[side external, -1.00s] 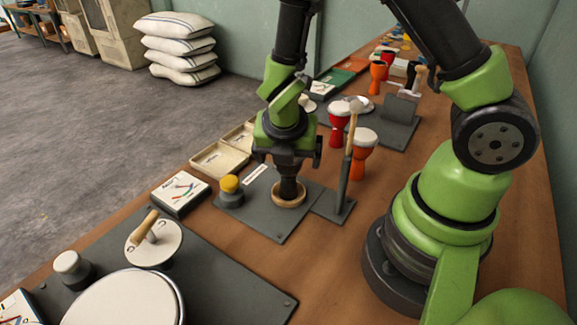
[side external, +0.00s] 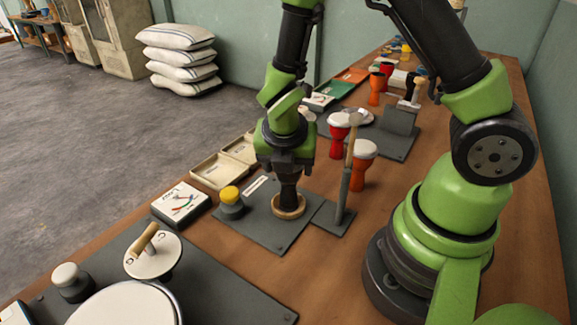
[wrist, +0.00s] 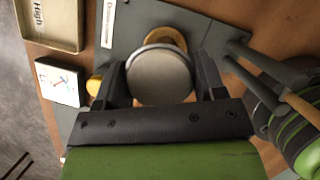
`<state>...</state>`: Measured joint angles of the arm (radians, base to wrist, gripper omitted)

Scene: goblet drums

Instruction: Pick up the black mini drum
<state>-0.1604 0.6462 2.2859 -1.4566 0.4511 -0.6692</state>
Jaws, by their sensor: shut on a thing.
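The black mini drum (side external: 289,197) stands upright with its foot in a round wooden ring (side external: 290,212) on a dark grey mat (side external: 258,225). In the wrist view its pale round head (wrist: 160,76) faces the camera. My gripper (side external: 288,176) comes down on it from above in the side view. In the wrist view the fingers of my gripper (wrist: 164,82) are shut on the drum, one on each side. The fingers and palm hide the drum's upper part in the side view. I cannot see any gap between the drum and the ring.
A yellow-topped grey knob (side external: 231,199) stands close on the left. A mallet (side external: 346,175) stands upright in a holder on the right. Shallow trays (side external: 218,171) and a picture card box (side external: 181,203) lie to the left.

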